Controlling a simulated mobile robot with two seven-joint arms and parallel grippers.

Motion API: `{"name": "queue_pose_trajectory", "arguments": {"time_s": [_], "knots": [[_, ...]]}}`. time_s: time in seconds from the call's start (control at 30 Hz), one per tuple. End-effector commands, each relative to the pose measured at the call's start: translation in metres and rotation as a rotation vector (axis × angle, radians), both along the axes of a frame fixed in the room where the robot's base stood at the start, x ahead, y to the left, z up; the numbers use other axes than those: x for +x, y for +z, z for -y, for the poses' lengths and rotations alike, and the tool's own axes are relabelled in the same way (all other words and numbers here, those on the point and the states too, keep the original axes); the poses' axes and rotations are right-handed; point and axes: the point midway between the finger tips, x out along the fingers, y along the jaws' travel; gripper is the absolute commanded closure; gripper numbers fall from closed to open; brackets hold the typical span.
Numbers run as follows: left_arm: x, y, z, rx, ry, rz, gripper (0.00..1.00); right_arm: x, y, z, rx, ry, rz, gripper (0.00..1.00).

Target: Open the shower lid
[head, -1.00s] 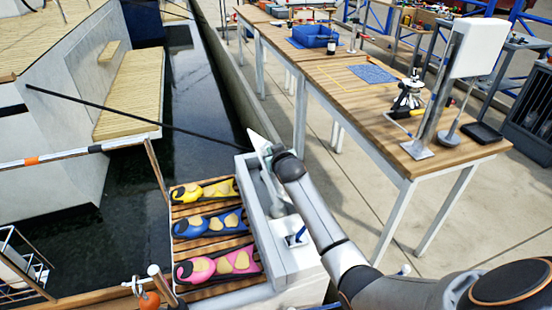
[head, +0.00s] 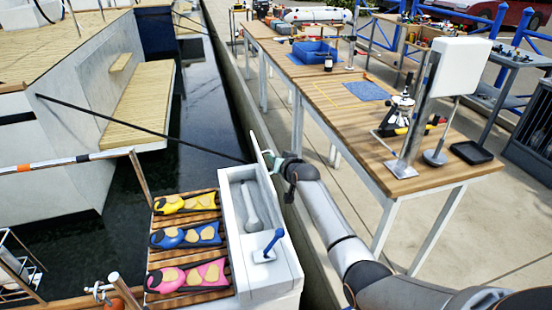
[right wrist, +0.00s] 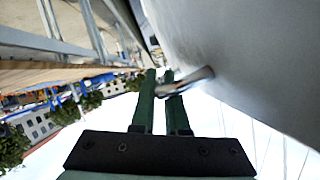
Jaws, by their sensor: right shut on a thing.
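The white shower box (head: 228,215) stands at the right of the slatted seat in the head view. Its lid (head: 259,148) stands raised, seen nearly edge-on at the box's far right side. My right gripper (head: 276,163) is at the lid's outer side. In the right wrist view its green fingers (right wrist: 166,82) are shut on a small metal handle (right wrist: 192,82) on the lid's pale surface (right wrist: 240,60). My left gripper is out of view.
A long wooden table (head: 345,115) stands to the right of my arm. A dark pole (head: 140,127) crosses the water toward the lid.

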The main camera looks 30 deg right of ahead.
Motion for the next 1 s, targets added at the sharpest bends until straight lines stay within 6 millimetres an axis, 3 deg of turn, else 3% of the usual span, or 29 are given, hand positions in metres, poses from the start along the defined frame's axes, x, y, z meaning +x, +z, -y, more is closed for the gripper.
{"name": "queue_pose_trajectory", "arguments": {"time_s": [0.73, 0.77, 0.87, 1.0], "knots": [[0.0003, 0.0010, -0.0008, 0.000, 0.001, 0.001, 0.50, -0.0006, -0.0036, 0.0003, -0.006, 0.001, -0.004, 1.00], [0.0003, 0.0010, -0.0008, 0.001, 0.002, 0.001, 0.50, -0.0006, -0.0036, 0.0003, -0.006, 0.001, -0.004, 0.87], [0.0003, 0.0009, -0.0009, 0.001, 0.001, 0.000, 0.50, -0.0006, -0.0035, 0.0003, -0.005, 0.000, -0.003, 0.75], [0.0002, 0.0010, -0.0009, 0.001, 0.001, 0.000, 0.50, -0.0004, -0.0031, 0.0002, -0.005, 0.000, -0.003, 0.75]]}}
